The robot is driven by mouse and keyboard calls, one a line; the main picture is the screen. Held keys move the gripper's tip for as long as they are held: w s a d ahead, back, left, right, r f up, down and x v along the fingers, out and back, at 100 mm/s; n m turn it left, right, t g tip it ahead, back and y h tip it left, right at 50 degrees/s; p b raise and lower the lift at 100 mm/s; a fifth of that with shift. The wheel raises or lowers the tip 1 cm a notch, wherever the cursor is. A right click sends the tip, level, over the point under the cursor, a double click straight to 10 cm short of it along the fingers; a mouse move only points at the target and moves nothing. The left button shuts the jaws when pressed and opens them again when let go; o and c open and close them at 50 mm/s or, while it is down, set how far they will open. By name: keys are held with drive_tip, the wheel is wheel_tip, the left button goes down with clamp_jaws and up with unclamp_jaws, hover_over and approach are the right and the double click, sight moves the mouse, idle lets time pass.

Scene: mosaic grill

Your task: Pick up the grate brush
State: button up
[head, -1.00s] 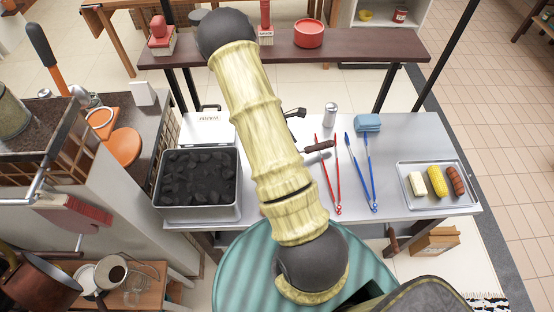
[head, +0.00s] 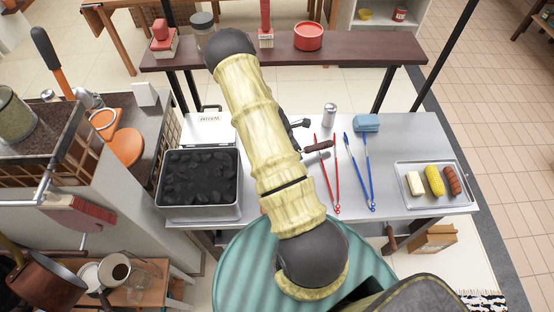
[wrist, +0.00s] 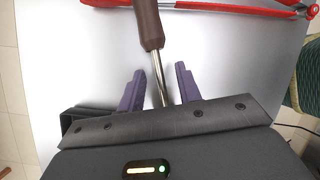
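The grate brush appears to be the tool with a brown handle (head: 318,146) lying on the grey table, left of the red tongs. In the wrist view its brown handle (wrist: 149,25) leads into a thin twisted metal shaft. The shaft runs between the two purple fingers of my gripper (wrist: 160,88), which are apart with a gap on each side. The brush's head is hidden under the gripper body. In the head view my arm covers most of the gripper; only a dark part shows beside the handle.
Red tongs (head: 329,178) and blue tongs (head: 361,178) lie right of the handle. A silver shaker (head: 329,115) and a blue block (head: 366,123) stand behind. A coal-filled grill box (head: 199,214) is at left, a food tray (head: 428,204) at right. A brown shelf (head: 375,50) spans the back.

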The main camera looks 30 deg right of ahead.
drive_tip(key=shift+c, duration=0.2)
clamp_jaws()
drive_tip(key=shift+r, duration=0.15)
wheel_tip(320, 180, up, 10)
drive_tip(key=b, duration=0.2)
idle(0.5)
idle(0.8)
